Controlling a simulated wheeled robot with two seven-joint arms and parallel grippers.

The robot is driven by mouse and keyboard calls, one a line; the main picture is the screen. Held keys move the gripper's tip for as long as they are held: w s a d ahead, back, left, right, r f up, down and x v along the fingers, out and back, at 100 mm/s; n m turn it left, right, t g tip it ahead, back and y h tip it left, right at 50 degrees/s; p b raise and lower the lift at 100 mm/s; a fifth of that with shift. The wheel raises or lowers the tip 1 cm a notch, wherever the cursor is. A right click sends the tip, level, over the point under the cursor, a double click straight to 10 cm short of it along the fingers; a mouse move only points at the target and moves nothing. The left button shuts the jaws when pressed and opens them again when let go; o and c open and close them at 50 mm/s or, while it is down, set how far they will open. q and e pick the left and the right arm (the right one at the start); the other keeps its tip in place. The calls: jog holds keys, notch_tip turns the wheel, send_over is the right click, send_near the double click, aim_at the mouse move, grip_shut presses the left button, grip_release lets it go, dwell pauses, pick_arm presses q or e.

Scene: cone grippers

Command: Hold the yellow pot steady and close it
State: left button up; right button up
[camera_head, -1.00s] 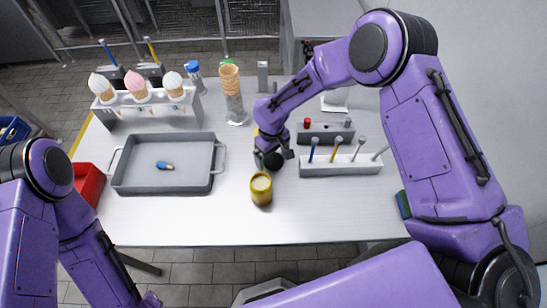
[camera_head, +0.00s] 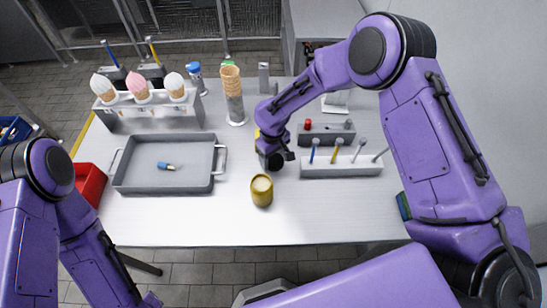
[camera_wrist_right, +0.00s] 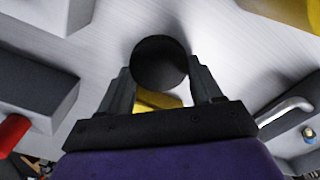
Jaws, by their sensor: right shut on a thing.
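The yellow pot (camera_head: 262,190) stands upright near the front middle of the table, with a pale round top facing up. Part of its yellow side shows at the upper right in the right wrist view (camera_wrist_right: 290,10). My right gripper (camera_head: 272,160) is just behind the pot and apart from it. It is shut on a dark round thing (camera_wrist_right: 160,62) that has a yellow part (camera_wrist_right: 158,100) behind it, between the fingers. I cannot tell for certain whether this is the pot's lid. My left arm is at the lower left; its gripper is out of view.
A grey tray (camera_head: 125,178) with a small blue item (camera_head: 166,166) lies left of the pot. A pale rack with several tools (camera_head: 345,168) and a dark block (camera_head: 326,138) are right of my gripper. An ice-cream stand (camera_head: 150,120) is at the back left. The table front is clear.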

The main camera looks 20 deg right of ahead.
aim_at(273, 160)
notch_tip(273, 160, up, 4)
jog(key=p, duration=0.4)
jog(key=shift+s+a+r, duration=0.1)
jog(key=shift+r, duration=0.15)
jog(key=s+r+p, duration=0.1)
jog(key=p, duration=0.1)
jog(key=s+a+r+p, duration=0.1)
jog(key=r+p, duration=0.1)
jog(key=shift+s+a+r, duration=0.1)
jog(key=shift+s+r, duration=0.1)
jog(key=s+a+r, duration=0.1)
jog(key=s+a, duration=0.1)
jog(key=s, duration=0.1)
jog(key=s+a+r, duration=0.2)
jog(key=s, duration=0.1)
jog(key=s+a+r, duration=0.1)
jog(key=s+r, duration=0.1)
jog(key=s, duration=0.1)
jog(key=shift+s+a, duration=0.25)
jog(key=shift+a, duration=0.15)
